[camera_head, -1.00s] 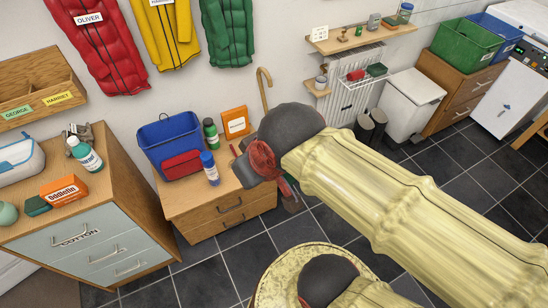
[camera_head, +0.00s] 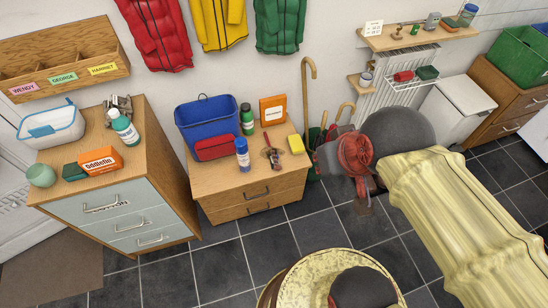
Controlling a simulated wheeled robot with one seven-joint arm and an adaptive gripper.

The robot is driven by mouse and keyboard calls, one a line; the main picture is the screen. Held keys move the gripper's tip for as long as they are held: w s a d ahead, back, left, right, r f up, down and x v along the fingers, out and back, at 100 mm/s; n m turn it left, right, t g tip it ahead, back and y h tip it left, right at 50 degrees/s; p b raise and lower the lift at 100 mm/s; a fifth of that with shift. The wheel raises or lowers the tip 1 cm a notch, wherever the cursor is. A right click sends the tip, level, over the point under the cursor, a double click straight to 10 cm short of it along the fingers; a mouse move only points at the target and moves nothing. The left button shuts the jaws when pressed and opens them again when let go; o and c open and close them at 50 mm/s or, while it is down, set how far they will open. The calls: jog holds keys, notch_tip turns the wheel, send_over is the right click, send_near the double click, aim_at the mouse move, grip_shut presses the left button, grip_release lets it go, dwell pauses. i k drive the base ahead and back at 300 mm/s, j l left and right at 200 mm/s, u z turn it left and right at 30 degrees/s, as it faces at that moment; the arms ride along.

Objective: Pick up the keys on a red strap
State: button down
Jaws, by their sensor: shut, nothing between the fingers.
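A small item with a thin red strip and a dull metallic part, which looks like the keys on a red strap (camera_head: 271,153), lies on top of the low wooden drawer unit (camera_head: 238,188). It is too small to make out single keys. My gripper (camera_head: 363,207) is to the right of that unit, over the dark floor tiles and apart from the keys. It points downward, is shut and holds nothing. My wrist hides part of the wall corner behind it.
A taller chest (camera_head: 165,190) stands left. Floor in front is clear.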

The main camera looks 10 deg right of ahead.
aim_at(273, 156)
jog(key=i+j+z, duration=0.75)
jog(key=j+z, duration=0.25)
jog(key=j, duration=0.1)
